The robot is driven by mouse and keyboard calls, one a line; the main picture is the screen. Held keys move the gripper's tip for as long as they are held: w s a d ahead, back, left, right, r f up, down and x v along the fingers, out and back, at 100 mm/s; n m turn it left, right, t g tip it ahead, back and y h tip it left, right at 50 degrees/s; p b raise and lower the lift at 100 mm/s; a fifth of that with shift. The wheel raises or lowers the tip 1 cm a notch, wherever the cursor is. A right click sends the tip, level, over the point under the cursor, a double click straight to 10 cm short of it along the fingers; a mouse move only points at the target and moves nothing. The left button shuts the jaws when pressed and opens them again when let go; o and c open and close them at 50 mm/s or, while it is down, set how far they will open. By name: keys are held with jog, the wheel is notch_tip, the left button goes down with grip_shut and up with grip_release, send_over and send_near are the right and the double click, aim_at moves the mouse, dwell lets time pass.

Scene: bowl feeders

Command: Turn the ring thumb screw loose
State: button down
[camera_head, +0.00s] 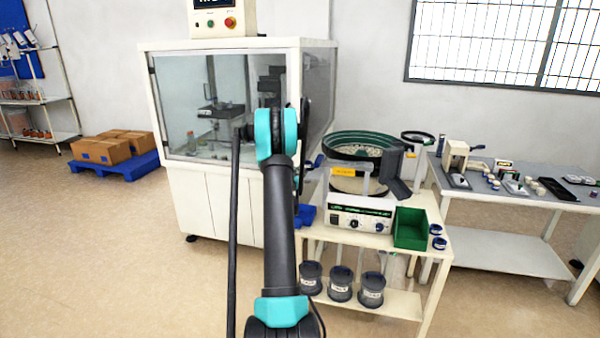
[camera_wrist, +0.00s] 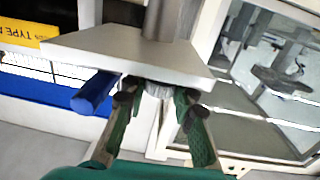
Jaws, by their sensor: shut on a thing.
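In the wrist view, the ring thumb screw (camera_wrist: 158,89) is a grey knurled piece below a flat grey plate (camera_wrist: 130,55). My gripper (camera_wrist: 158,100) has a dark-padded fingertip on each side of it and is shut on it. Only part of the screw shows between the fingers, so its turn and thread cannot be told. In the head view my arm stands in front of the cabinet, and the gripper and screw are hidden behind it.
A blue handle-like bar (camera_wrist: 95,93) lies close left of my fingers. The glazed cabinet (camera_head: 180,110) is on the left. The bowl feeder (camera_head: 340,137) stands on a cart with a green bin (camera_head: 410,230). A side table (camera_head: 510,190) is at right.

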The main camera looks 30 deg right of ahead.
jog(key=shift+n+t+y, duration=0.9)
jog(key=shift+t, duration=0.2)
jog(key=c, duration=1.2)
grip_release()
jog(key=shift+s, duration=0.1)
jog(key=v, duration=1.2)
jog(key=shift+r, duration=0.15)
